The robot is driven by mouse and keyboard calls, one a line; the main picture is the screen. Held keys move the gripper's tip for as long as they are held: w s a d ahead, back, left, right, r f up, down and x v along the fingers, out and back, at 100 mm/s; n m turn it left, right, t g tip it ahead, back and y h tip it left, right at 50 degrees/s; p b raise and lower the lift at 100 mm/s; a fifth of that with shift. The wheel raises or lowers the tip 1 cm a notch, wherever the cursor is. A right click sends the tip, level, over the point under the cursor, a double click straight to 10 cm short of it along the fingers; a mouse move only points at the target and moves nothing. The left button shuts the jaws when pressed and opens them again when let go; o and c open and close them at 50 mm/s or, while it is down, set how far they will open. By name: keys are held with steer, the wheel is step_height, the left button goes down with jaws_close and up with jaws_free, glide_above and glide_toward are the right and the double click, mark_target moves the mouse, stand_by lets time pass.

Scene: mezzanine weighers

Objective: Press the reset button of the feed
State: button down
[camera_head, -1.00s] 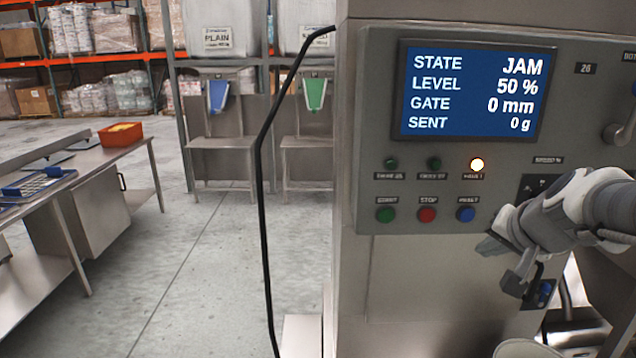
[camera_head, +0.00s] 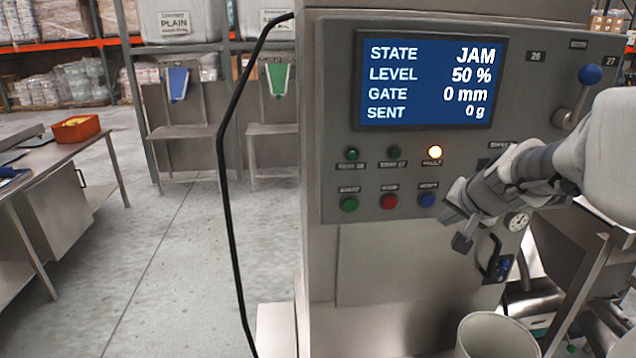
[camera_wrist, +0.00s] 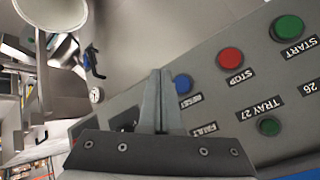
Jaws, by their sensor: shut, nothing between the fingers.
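The blue reset button (camera_head: 427,200) is at the right end of the lower button row on the grey control panel (camera_head: 340,120). The red stop button (camera_head: 389,201) and green start button (camera_head: 349,204) are to its left. My gripper (camera_head: 452,228) is just right of and below the reset button, its fingers together and empty. In the wrist view the closed fingers (camera_wrist: 158,85) point up beside the reset button (camera_wrist: 183,84), which shows just to their right. I cannot tell the gap in depth. The screen (camera_head: 432,83) reads STATE JAM, LEVEL 50 %, GATE 0 mm, SENT 0 g.
A lever with a blue knob (camera_head: 590,75) stands at the panel's right. A black cable (camera_head: 227,180) hangs left of the cabinet. A pale bucket (camera_head: 497,336) is below.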

mark_target(429, 207)
steer(key=shift+w+a+p, duration=0.1)
steer(key=shift+w+p, duration=0.3)
steer(key=shift+w, duration=1.6)
steer(key=shift+w, duration=0.1)
stand_by(0.4)
steer(key=shift+w, duration=0.35)
steer(key=shift+w, duration=0.4)
stand_by(0.6)
stand_by(0.3)
steer(key=shift+s+b, duration=0.3)
steer(key=shift+s, duration=0.55)
